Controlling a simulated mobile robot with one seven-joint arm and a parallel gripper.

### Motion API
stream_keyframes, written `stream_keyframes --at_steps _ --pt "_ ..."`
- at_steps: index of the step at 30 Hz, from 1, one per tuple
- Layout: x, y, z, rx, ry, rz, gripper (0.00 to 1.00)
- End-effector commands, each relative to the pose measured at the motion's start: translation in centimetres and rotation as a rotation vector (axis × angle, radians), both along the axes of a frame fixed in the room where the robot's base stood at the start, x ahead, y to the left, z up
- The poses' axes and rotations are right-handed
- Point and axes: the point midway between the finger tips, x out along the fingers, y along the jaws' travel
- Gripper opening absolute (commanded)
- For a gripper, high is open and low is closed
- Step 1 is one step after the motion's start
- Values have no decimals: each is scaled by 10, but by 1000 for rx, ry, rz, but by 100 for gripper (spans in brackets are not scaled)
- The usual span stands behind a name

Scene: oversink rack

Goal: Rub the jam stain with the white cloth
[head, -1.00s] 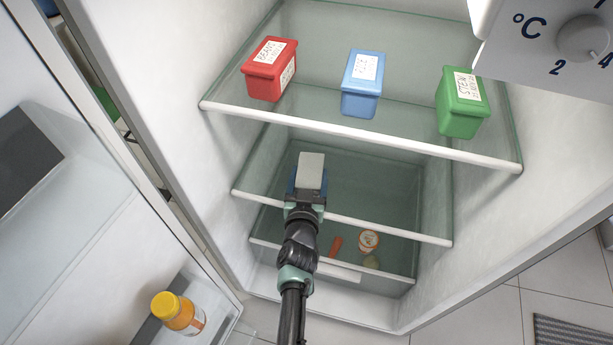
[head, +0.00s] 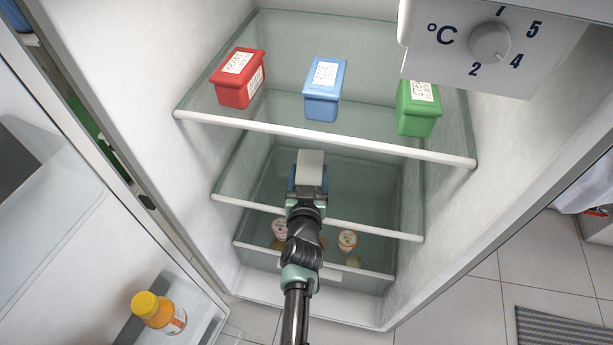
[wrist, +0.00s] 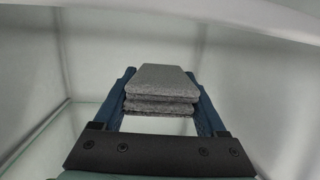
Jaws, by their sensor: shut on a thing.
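My gripper (head: 307,190) is inside the fridge, over the middle glass shelf (head: 370,228). It is shut on a folded cloth (head: 310,165), which looks pale grey in the head view. In the wrist view the folded cloth (wrist: 162,88) looks grey, in stacked layers between the two blue fingers. I cannot tell whether the cloth touches the shelf. No jam stain shows in either view; the cloth and my arm hide part of the middle shelf.
On the upper shelf (head: 300,128) stand a red box (head: 232,92), a blue box (head: 322,104) and a green box (head: 417,118). Small jars (head: 347,240) sit on the bottom level. A thermostat housing (head: 460,62) hangs at upper right. A yellow-capped bottle (head: 160,312) stands in the door.

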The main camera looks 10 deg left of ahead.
Motion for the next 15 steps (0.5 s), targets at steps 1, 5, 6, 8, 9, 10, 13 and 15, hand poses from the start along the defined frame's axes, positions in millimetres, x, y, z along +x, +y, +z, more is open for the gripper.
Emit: stream_keyframes --at_steps 1,5,6,8,9,10,13,15 --pt "1 -1 9 0 -1 0 0" --pt "4 -2 21 1 -2 -1 0" --pt "5 -3 25 1 -3 -1 0" --pt "6 -4 30 1 -3 -1 0" --pt "7 -4 34 1 -3 -1 0" --pt "8 -4 36 0 -3 -1 0" --pt "9 -5 40 0 -2 0 0" --pt "9 -5 40 0 -2 0 0"
